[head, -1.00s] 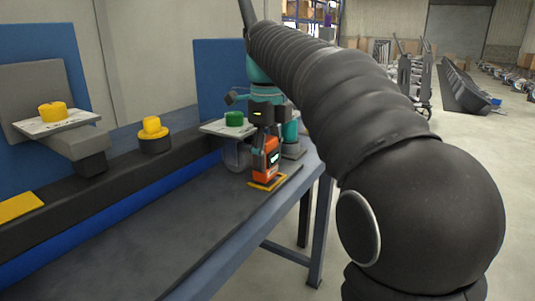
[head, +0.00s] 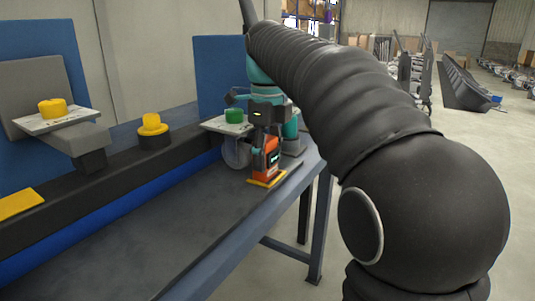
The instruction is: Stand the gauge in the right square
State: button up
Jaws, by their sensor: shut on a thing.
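The gauge is an orange block with a dark face and a small lit display (head: 269,171). It stands upright at the right end of the grey bench, over a yellow-outlined square (head: 265,181). Its base appears to be on or just above the square; I cannot tell whether it touches. My gripper (head: 267,146) is above the gauge, its fingers down around the upper part, shut on it. The gripper partly hides the gauge's top and sides. Another yellow patch (head: 18,204) lies on the dark ledge at the far left.
A green round button (head: 234,115) on a white plate stands behind my gripper, with a clear round part below it. Yellow knobs (head: 152,126) and (head: 53,108) are further left. The bench top (head: 150,235) left of the gauge is clear. Its front edge is close by.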

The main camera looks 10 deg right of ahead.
jog(key=o, duration=1.4)
jog(key=shift+f, duration=0.1)
jog(key=shift+r, duration=3.75)
jog(key=shift+d, duration=0.1)
